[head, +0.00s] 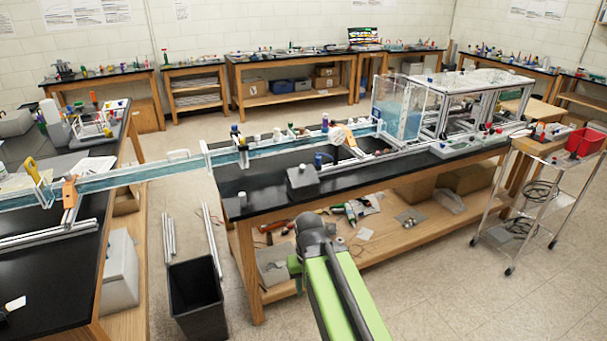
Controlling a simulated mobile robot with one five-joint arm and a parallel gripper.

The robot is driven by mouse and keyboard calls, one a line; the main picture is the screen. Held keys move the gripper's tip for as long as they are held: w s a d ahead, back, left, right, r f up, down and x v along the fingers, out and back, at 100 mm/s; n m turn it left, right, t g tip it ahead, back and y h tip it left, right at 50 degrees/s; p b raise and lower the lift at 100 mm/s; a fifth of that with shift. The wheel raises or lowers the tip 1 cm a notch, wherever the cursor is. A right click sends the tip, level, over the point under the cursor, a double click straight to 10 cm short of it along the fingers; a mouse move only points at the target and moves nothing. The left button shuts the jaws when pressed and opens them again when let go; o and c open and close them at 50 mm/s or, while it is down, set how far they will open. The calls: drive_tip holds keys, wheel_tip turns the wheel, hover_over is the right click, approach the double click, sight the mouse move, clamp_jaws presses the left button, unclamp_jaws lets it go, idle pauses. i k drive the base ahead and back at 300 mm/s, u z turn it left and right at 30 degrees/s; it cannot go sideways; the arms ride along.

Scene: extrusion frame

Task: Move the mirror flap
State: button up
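A silver extrusion frame (455,92) stands at the right end of the long black-topped bench. Its left end holds a clear bluish panel box (398,106), and its top carries a pale flat sheet. I cannot tell for certain which part is the mirror flap. My green arm (338,292) rises from the bottom middle to a dark grey joint, in front of the bench and well short of the frame. My gripper's fingers do not show.
A long channel (150,172) bridges the gap between the left bench and the main bench (268,188). A black bin (195,298) stands in that gap. A wheeled cart (540,165) with a red tub (586,142) stands at right. Floor at lower right is clear.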

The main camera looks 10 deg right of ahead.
sight(302, 176)
drive_tip(key=u, duration=0.35)
drive_tip(key=i, duration=0.6)
drive_tip(key=u, duration=0.55)
drive_tip(key=i, duration=1.2)
drive_tip(key=z, duration=0.45)
